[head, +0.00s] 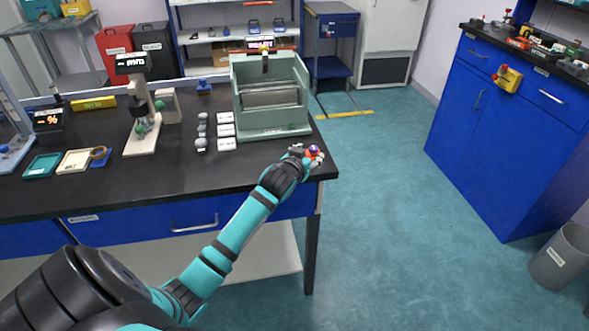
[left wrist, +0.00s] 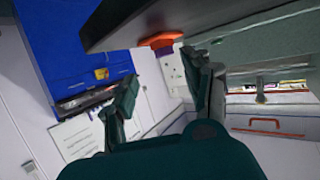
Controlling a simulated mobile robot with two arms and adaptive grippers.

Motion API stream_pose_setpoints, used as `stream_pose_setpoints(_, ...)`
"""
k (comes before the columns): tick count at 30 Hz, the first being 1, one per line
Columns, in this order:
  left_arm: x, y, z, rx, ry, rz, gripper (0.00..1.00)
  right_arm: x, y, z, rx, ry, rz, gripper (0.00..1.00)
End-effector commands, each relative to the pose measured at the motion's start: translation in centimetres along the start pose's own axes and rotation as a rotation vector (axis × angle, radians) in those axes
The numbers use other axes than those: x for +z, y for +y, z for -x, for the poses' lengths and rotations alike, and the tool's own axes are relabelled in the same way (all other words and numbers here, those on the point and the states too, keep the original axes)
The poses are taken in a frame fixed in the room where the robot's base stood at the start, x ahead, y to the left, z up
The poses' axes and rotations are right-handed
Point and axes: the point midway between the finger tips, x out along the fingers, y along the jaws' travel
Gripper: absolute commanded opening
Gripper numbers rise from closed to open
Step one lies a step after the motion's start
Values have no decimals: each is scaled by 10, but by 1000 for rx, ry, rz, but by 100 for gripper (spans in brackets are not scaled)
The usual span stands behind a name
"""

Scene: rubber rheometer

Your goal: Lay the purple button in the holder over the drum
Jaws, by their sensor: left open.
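The purple button (head: 314,148) is a small purple spot on an orange piece at the right front corner of the black table. My left gripper (head: 306,157) is at that corner, close beside it. In the left wrist view the two fingers of my left gripper (left wrist: 158,82) are apart with nothing between them. The drum (head: 270,98) lies in an open grey-green machine (head: 272,132) behind the gripper. The holder (head: 265,62) seems to be the small upright part above the drum.
The black table (head: 180,175) has white blocks (head: 226,131) and grey pieces (head: 201,144) left of the machine. A small stand (head: 140,145) and trays (head: 42,166) are further left. Blue cabinets (head: 500,130) stand at the right, with free floor between.

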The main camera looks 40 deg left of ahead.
Motion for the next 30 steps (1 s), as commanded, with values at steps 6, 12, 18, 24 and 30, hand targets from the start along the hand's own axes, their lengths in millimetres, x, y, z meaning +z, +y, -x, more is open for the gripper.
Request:
stream_pose_setpoints(6, 1, 0, 56, 0, 1, -1, 50, 0, 0, -2, -1, 0, 0, 40)
stream_pose_setpoints(12, 1, 0, 95, -1, 0, -2, 50, 0, 0, -4, 0, 0, 0, 40)
stream_pose_setpoints(18, 0, 0, 115, -2, -1, -1, 50, 1, 0, -5, 0, 0, 0, 40)
stream_pose_setpoints(24, 0, 0, 118, -2, -1, -1, 50, 1, 0, -5, 0, 0, 0, 40)
stream_pose_setpoints(30, 36, 1, 102, 2, -63, -14, 50, 1, 0, -5, 0, 0, 0, 40)
